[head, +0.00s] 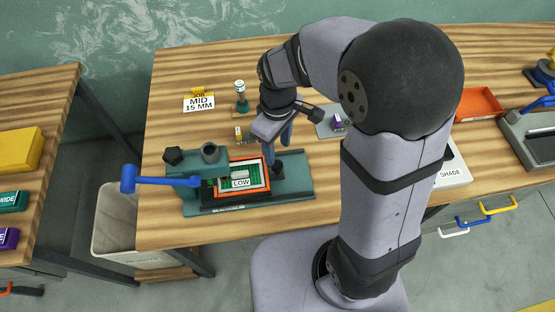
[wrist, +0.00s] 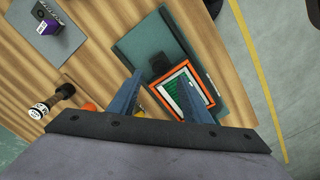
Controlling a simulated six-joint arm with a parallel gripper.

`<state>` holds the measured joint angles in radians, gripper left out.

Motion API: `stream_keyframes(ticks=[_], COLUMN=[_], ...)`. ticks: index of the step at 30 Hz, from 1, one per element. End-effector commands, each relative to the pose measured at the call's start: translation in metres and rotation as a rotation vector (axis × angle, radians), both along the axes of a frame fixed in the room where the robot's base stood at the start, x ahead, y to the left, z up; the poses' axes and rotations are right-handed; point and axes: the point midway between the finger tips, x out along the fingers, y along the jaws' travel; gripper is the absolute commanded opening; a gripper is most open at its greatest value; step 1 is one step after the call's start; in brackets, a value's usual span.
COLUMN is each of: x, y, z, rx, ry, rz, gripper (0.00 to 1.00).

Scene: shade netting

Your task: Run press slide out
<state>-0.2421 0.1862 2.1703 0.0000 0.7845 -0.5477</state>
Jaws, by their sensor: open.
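The press has a green base (head: 295,185) on the wooden table, with a blue lever (head: 160,180) reaching left and a dark knob (head: 173,156). An orange-rimmed frame (head: 264,178) with green netting and a "LOW" label lies on the base, partly beneath the press head (head: 210,155). A black upright grip (head: 278,171) stands at the frame's right side; it also shows in the wrist view (wrist: 161,65). My gripper (head: 285,134) is above and behind the press, pointing down. In the wrist view its blue fingers (wrist: 160,98) are apart, with the orange frame seen between and beyond them.
A "MID 15 MM" card (head: 199,102) and a green-based stamp-like tool (head: 241,98) stand at the back left. A grey plate (head: 326,128) with a purple box is behind the press. An orange tray (head: 478,103) lies right. The table's front edge is close to the press.

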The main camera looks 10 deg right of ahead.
Motion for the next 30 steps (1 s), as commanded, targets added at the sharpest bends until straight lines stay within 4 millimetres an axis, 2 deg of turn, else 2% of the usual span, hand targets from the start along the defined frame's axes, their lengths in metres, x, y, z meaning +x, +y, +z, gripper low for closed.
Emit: stream_keyframes(ticks=[5,19,24,30], x=[-0.001,-0.001,-0.001,-0.001], y=[0.000,-0.001,0.000,0.000], z=[-0.009,-0.062,-0.071,-0.073], rx=[-0.001,-0.001,-0.001,0.000], ry=[0.004,0.005,0.002,0.000], rz=[-0.002,-0.004,-0.004,-0.004], gripper=[0.44,0.44,0.44,0.44])
